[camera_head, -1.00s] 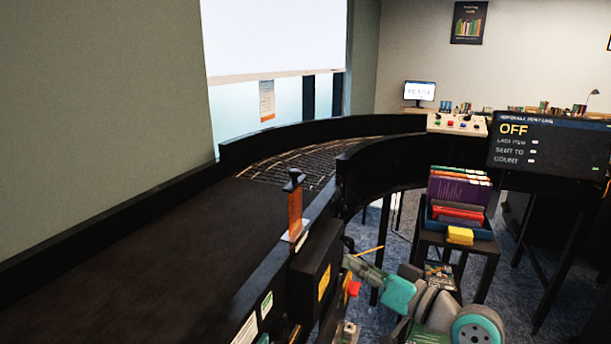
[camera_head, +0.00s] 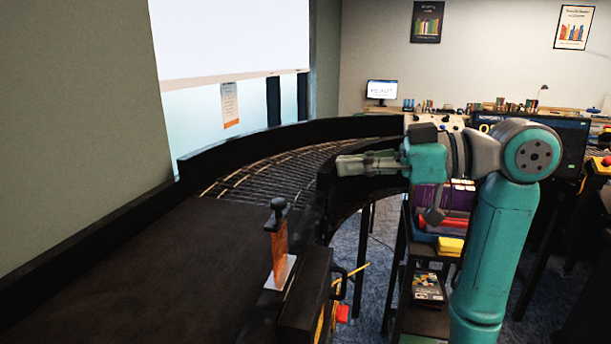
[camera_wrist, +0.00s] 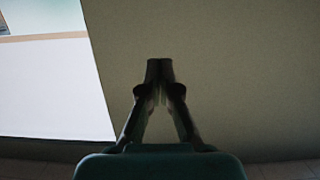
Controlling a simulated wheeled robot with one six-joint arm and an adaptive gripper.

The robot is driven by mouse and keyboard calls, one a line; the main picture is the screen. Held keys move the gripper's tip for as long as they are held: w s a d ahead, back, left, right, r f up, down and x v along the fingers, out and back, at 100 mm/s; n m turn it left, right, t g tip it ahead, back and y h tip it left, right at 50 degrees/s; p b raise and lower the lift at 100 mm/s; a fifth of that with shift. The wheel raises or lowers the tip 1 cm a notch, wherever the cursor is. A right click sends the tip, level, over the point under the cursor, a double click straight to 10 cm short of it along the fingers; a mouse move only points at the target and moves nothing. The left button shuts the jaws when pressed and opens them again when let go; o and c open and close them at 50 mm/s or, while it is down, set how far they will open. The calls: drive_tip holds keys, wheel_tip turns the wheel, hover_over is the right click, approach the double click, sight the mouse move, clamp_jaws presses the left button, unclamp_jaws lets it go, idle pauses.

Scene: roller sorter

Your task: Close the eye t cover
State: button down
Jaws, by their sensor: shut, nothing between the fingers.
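An orange upright post with a black knob-like head (camera_head: 279,235) stands on a pale plate at the right edge of the dark conveyor. Below and right of it, a black box (camera_head: 306,296) is fixed to the conveyor's side. I cannot tell for certain which part is the eye t cover, or whether it is open. My gripper (camera_head: 342,165) points left, right of and above the post, in front of the curved rollers in the picture. It is shut and empty, apart from the post. In the wrist view its closed fingers (camera_wrist: 160,68) show against a plain wall.
The conveyor belt (camera_head: 150,265) is empty and leads to a curved roller section (camera_head: 270,170) with black side walls. A dark shelf stand with books (camera_head: 455,225) is partly hidden behind my arm. A display panel (camera_head: 570,145) stands at the right.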

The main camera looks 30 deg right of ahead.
hover_over(282, 254)
drive_tip(key=v, duration=0.2)
wheel_tip(282, 254, down, 2)
drive_tip(key=shift+s+f, duration=0.15)
drive_tip(key=shift+f, duration=2)
wheel_tip(282, 254, down, 12)
drive_tip(key=shift+d+f, duration=0.1)
drive_tip(key=shift+f, duration=0.05)
